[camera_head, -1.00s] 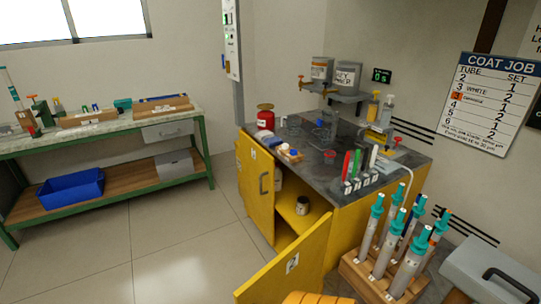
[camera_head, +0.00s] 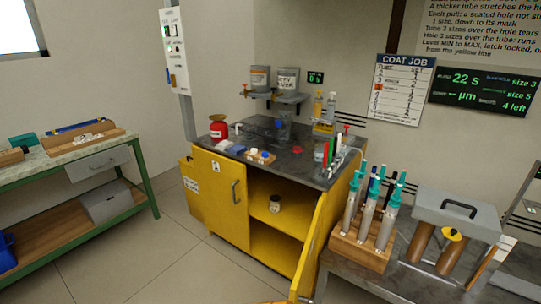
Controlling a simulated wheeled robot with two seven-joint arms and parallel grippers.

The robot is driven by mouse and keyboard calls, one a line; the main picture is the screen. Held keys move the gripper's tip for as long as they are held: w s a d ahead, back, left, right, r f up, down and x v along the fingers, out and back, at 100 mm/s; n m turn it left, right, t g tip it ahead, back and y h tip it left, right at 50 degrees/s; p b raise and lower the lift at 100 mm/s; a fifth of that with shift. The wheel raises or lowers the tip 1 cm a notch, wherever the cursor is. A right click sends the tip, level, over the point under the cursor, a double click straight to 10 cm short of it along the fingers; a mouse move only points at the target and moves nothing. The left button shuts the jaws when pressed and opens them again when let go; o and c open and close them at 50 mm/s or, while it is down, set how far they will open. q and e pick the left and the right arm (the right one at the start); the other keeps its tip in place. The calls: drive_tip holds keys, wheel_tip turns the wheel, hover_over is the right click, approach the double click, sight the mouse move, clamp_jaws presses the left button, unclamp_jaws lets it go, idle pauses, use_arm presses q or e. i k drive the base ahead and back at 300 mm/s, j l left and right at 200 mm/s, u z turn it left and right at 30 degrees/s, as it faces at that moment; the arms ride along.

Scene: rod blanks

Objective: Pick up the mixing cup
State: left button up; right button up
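A clear, see-through cup (camera_head: 284,131) stands on the dark top of the yellow cabinet, below the wall dispensers; it looks like the mixing cup, but it is small and faint. A small jar with a dark top (camera_head: 274,203) stands on the shelf inside the open cabinet; I cannot tell its contents. Neither of my grippers is in view, so I cannot see whether they are open or shut.
The yellow cabinet (camera_head: 216,205) has an open door (camera_head: 312,245) swung toward me. A red can (camera_head: 219,128) and coloured pens (camera_head: 331,150) stand on top. A rack of teal-capped syringes (camera_head: 358,250) stands at right. A green bench (camera_head: 140,190) is at left, with clear floor between.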

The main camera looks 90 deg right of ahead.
sight(296, 151)
drive_tip(key=i+l+z, duration=0.25)
drive_tip(key=z, duration=0.2)
drive_tip(key=i+l+z, duration=0.1)
drive_tip(key=i+z, duration=0.75)
drive_tip(key=i+j+z, duration=0.1)
drive_tip(key=i+z, duration=0.2)
drive_tip(key=z, duration=0.15)
drive_tip(key=i+j+z, duration=0.25)
drive_tip(key=z, duration=0.2)
drive_tip(key=i+z, duration=0.2)
drive_tip(key=z, duration=0.25)
drive_tip(key=i+z, duration=0.2)
drive_tip(key=z, duration=0.25)
drive_tip(key=i+z, duration=0.2)
drive_tip(key=z, duration=0.2)
drive_tip(key=i+j+z, duration=0.15)
drive_tip(key=z, duration=0.3)
drive_tip(key=i+j+z, duration=0.15)
drive_tip(key=z, duration=0.3)
drive_tip(key=i+j+z, duration=0.1)
drive_tip(key=j+z, duration=0.15)
drive_tip(key=z, duration=0.2)
drive_tip(key=i+j+z, duration=0.15)
drive_tip(key=z, duration=0.25)
drive_tip(key=i+j+z, duration=0.1)
drive_tip(key=j+z, duration=0.35)
drive_tip(key=l, duration=0.1)
